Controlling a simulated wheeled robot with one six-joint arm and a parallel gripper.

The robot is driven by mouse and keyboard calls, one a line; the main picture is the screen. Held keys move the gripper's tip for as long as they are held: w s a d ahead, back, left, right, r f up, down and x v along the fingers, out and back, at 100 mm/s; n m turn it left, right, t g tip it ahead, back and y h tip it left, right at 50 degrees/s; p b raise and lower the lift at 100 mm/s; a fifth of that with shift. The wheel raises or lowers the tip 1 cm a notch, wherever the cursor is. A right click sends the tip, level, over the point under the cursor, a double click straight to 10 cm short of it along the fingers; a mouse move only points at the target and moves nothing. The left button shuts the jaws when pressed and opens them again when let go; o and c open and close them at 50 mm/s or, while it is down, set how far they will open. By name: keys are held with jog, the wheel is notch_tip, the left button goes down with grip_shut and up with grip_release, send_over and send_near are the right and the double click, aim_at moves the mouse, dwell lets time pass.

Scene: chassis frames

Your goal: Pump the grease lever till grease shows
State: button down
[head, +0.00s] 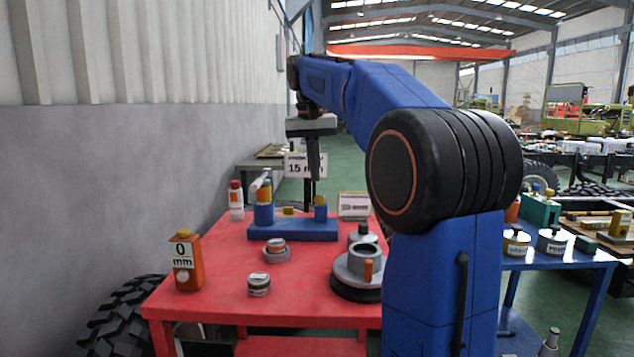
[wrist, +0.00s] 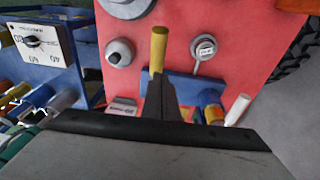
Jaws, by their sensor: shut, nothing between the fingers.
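A blue base plate (head: 295,230) lies on the red table (head: 215,318). On its left stands a blue cylinder (head: 264,214) with an orange band and a pale tilted bar (head: 261,181) at its top, perhaps the lever. A low yellow piece (head: 288,210) is mid-plate and a blue post (head: 320,209) is on its right. My gripper (head: 313,179) is shut and empty, pointing down above the plate's right part. In the wrist view its fingers (wrist: 161,76) partly hide the plate (wrist: 185,88); a yellow cylinder (wrist: 158,48) shows just beyond the tips. I see no clear grease.
A blue table (head: 556,258) with more parts is at right. A wall borders the left.

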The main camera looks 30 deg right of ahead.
aim_at(320, 199)
jog(key=shift+s+f, duration=0.35)
jog(key=shift+f, duration=0.4)
jog(key=shift+s+f, duration=0.3)
jog(key=shift+f, duration=0.4)
jog(key=shift+s+a+f+t+h, duration=0.15)
jog(key=shift+s+a+f+t, duration=0.1)
jog(key=shift+f, duration=0.15)
jog(key=shift+s+a+f+t+h, duration=0.1)
jog(key=shift+s+f+t+h, duration=0.1)
jog(key=shift+f, duration=0.15)
notch_tip(320, 199, down, 10)
jog(key=s+a+t+h, duration=0.1)
jog(key=s+t, duration=0.1)
jog(key=shift+a+h, duration=0.2)
jog(key=shift+h, duration=0.15)
jog(key=shift+s+t, duration=0.1)
jog(key=shift+t, duration=0.15)
jog(key=w+v, duration=0.1)
jog(key=v, duration=1.3)
jog(key=shift+r, duration=0.55)
